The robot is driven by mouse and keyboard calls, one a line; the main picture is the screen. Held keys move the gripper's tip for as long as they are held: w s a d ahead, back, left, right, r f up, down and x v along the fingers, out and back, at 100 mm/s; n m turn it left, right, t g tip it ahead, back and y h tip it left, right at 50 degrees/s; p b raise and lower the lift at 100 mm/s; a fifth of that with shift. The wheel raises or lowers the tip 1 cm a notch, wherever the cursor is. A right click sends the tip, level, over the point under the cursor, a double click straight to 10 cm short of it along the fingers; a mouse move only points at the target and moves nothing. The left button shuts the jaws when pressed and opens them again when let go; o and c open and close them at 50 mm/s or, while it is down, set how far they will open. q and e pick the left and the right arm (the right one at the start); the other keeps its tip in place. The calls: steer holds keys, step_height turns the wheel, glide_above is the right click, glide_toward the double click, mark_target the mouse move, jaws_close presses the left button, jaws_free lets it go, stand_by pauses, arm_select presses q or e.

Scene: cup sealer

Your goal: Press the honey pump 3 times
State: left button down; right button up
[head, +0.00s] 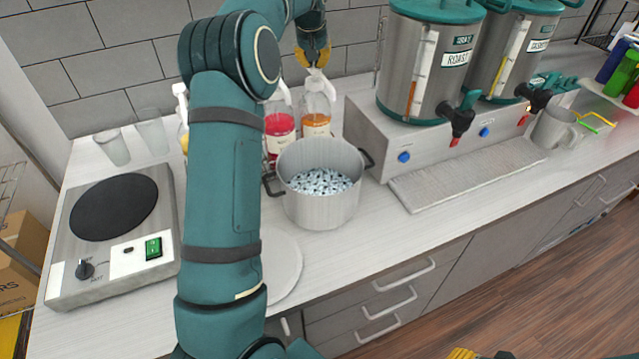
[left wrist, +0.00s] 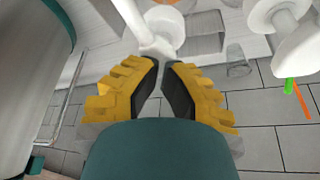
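Several pump bottles stand at the wall behind the pot in the head view. One holds orange syrup (head: 317,122), one holds red (head: 279,135), and one with yellow contents (head: 184,141) is mostly hidden by my left arm. Their labels are too small to read, so I cannot tell which is honey. My left gripper (head: 314,64) points down just above the white pump head of the orange bottle. In the left wrist view its fingertips (left wrist: 161,64) nearly meet, with a white pump head (left wrist: 158,45) right at them; contact is unclear. My right gripper (head: 462,354) barely shows at the bottom edge.
A steel pot (head: 318,209) of pale pieces stands in front of the bottles. A hot plate (head: 113,235) and clear cups (head: 112,147) are at left. Drink dispensers (head: 402,72) on a steel base are at right. A pale round board (head: 283,270) lies near the front edge.

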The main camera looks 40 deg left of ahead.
arm_select(q)
steer(key=shift+r+p, duration=0.5)
steer(key=shift+r, duration=0.15)
steer(key=shift+r+p, duration=0.4)
steer(key=shift+r, duration=1.05)
step_height(320, 180, up, 6)
